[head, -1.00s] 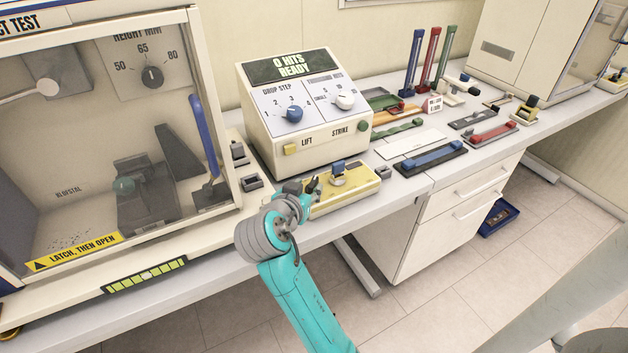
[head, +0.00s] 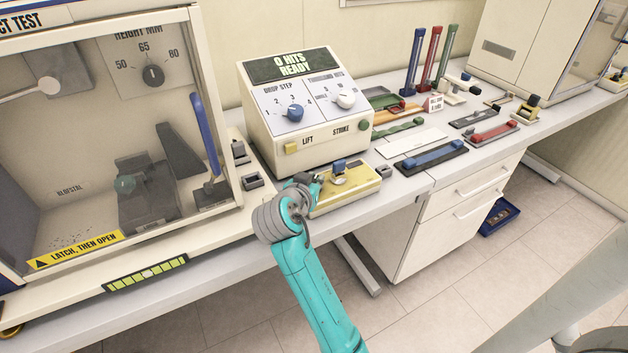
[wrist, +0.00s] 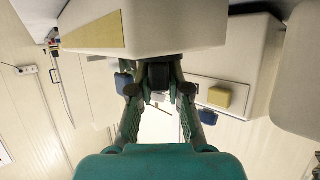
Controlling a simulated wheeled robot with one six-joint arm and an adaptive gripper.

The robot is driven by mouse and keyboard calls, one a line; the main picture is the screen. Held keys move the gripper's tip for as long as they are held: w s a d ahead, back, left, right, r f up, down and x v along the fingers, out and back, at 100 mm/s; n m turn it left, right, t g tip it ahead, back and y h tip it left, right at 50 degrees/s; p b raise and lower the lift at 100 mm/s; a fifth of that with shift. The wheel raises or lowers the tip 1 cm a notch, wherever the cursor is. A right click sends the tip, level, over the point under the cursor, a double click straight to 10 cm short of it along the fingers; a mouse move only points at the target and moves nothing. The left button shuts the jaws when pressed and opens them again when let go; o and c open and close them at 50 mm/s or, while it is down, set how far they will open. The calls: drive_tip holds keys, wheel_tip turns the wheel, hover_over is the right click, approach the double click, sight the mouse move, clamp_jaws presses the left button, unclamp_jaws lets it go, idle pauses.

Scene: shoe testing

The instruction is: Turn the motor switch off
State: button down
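No label reading "motor" is legible, so I cannot tell which control is the motor switch. In the head view my gripper (head: 308,186) is low at the bench's front edge, beside the left end of a yellow fixture (head: 350,199). The fixture has a blue block and a metal piece on top. A cream control box (head: 300,120) stands behind, with blue and white knobs, a yellow LIFT button and a green STRIKE button.
The glazed cabinet (head: 219,130) with a blue handle stands left of my gripper. Small dark-topped blocks (head: 253,181) sit between cabinet and control box. A pale cabinet (head: 525,45) stands at the back right.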

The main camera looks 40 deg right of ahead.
drive_tip(key=shift+n+t+y, duration=0.3)
drive_tip(key=shift+n+t, duration=0.1)
drive_tip(key=shift+t, duration=0.1)
drive_tip(key=n+t+y, duration=0.3)
drive_tip(key=n+t, duration=0.1)
drive_tip(key=shift+d, duration=0.1)
drive_tip(key=shift+n+t+y, duration=1)
drive_tip(key=shift+n+y, duration=1.2)
drive_tip(key=shift+y, duration=0.3)
drive_tip(key=c, duration=1.1)
unclamp_jaws()
drive_tip(key=shift+v, duration=3.8)
